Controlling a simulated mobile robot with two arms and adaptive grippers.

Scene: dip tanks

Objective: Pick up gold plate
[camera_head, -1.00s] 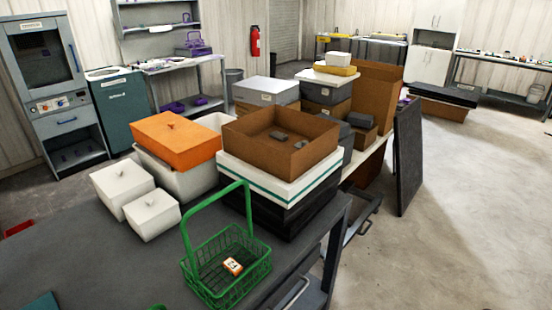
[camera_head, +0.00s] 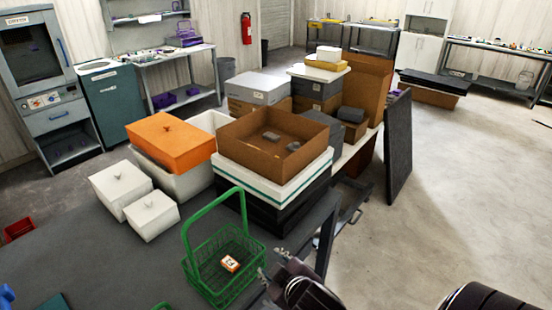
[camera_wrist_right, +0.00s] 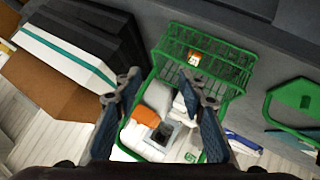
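I cannot make out a gold plate in either view. A green wire basket (camera_head: 224,262) with a tall handle stands on the dark table's near right part; a small orange and white piece (camera_head: 229,263) lies in it. My right gripper (camera_head: 271,266) is at the basket's right side in the head view. In the right wrist view my right gripper (camera_wrist_right: 160,82) is open, with nothing between its fingers, and the basket (camera_wrist_right: 215,48) and the piece (camera_wrist_right: 194,59) lie beyond them. My left gripper is not in view.
White lidded boxes (camera_head: 121,190), an orange-lidded tub (camera_head: 170,142) and a brown open box (camera_head: 274,142) on a stack stand behind the basket. Another green item (camera_wrist_right: 303,95) shows in the wrist view. A dark panel (camera_head: 398,150) stands right; the floor beyond is open.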

